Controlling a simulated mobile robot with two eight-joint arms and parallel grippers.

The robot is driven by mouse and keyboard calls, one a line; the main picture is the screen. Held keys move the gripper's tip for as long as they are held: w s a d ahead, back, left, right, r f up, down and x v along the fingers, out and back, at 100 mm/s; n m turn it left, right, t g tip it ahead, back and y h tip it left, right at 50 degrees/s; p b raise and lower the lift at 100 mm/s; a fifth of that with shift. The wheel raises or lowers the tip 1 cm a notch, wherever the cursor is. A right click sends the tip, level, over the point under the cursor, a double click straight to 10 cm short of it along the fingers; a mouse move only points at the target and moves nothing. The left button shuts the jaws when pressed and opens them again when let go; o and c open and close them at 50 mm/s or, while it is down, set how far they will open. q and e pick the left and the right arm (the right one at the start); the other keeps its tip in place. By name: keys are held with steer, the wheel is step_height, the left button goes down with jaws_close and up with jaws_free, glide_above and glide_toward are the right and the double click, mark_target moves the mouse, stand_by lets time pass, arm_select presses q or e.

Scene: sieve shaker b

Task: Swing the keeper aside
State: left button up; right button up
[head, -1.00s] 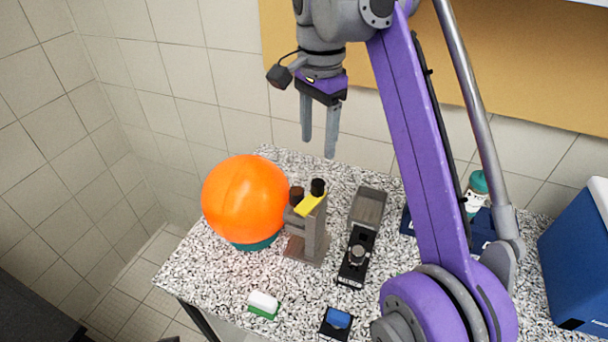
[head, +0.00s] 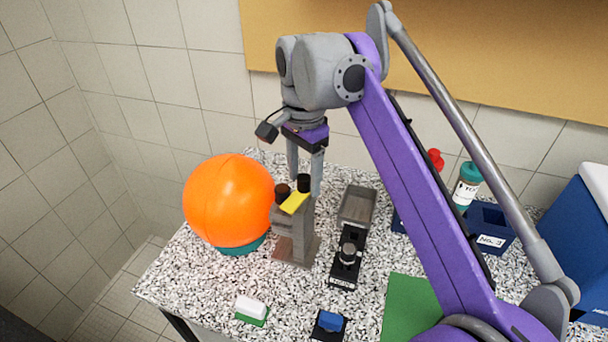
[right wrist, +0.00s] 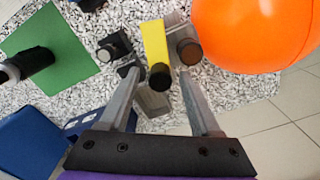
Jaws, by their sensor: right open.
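The yellow keeper (head: 295,202) lies across the top of a grey-brown stand (head: 297,238) on the speckled table. A black knob (head: 304,184) stands at the keeper's far end and a brown knob (head: 282,190) beside it. My right gripper (head: 305,182) is open, pointing down just behind the stand's top. In the right wrist view the keeper (right wrist: 155,42) and black knob (right wrist: 160,77) appear between the open fingers (right wrist: 162,74), with the brown knob (right wrist: 189,51) beside the right-hand finger. Whether a finger touches anything I cannot tell. My left gripper is out of view.
A large orange ball (head: 228,198) sits close left of the stand. A black device with a grey tray (head: 357,206) is close right. A green mat (head: 408,305) is further right.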

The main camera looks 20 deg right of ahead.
mark_target(304, 177)
jaws_close()
steer(key=shift+r+n+p, duration=0.15)
steer(key=shift+n+p, duration=0.4)
steer(key=shift+n, duration=0.05)
steer(key=shift+n+p, duration=0.45)
steer(key=shift+n, duration=0.45)
jaws_free()
step_height(304, 177, up, 11)
steer(key=p, duration=0.3)
steer(key=shift+f, duration=0.2)
